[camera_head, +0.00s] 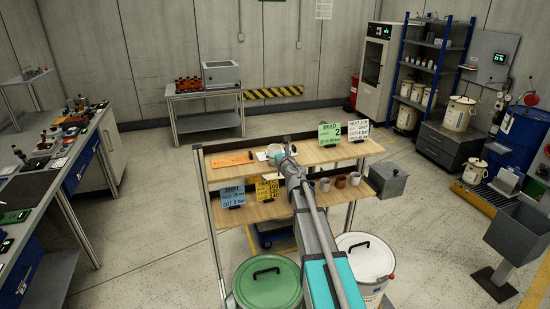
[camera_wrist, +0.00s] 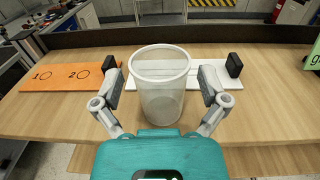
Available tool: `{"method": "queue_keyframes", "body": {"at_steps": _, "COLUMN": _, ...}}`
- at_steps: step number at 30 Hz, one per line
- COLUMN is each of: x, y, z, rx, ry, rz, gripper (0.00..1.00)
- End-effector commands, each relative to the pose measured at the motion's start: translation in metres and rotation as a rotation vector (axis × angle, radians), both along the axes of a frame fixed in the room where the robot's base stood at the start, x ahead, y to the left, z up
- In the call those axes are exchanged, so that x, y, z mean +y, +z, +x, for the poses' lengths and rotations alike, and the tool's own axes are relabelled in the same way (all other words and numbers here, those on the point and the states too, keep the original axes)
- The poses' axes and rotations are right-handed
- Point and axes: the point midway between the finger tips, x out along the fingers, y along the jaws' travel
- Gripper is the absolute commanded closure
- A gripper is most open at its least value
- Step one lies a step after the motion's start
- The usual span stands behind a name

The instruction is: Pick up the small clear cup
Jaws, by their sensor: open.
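The small clear cup (camera_wrist: 160,88) stands upright on the wooden top shelf in the wrist view. It is see-through, with a pale rim and a greyish bottom. My gripper (camera_wrist: 160,82) is open, with one finger on each side of the cup. A narrow gap seems to show between each fingertip and the cup wall; I cannot tell whether either touches. In the head view my gripper (camera_head: 289,150) is over the top shelf, and my arm hides part of the shelf. The cup is too small there to make out clearly.
An orange board (camera_wrist: 68,77) marked 10 and 20 lies left of the cup. A white board (camera_wrist: 205,79) lies behind it, with a dark block (camera_wrist: 234,65) at its right. A dark ledge runs along the shelf's back. A green sign (camera_head: 329,134) stands to the right.

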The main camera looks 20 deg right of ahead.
Motion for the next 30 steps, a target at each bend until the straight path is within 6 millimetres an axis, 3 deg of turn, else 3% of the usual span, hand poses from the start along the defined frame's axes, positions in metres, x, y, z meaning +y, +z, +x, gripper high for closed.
{"method": "queue_keyframes", "body": {"at_steps": 3, "x": 0.001, "y": 0.000, "z": 0.018, "rx": 0.000, "ry": 0.000, "rz": 0.000, "gripper": 0.06}}
{"method": "queue_keyframes", "body": {"at_steps": 9, "x": 0.002, "y": 0.000, "z": 0.034, "rx": 0.000, "ry": 0.000, "rz": 0.000, "gripper": 0.06}}
{"method": "queue_keyframes", "body": {"at_steps": 27, "x": 0.002, "y": 0.000, "z": 0.034, "rx": 0.000, "ry": 0.000, "rz": 0.000, "gripper": 0.06}}
{"method": "queue_keyframes", "body": {"at_steps": 30, "x": 0.002, "y": 0.000, "z": 0.034, "rx": 0.000, "ry": 0.000, "rz": 0.000, "gripper": 0.23}}
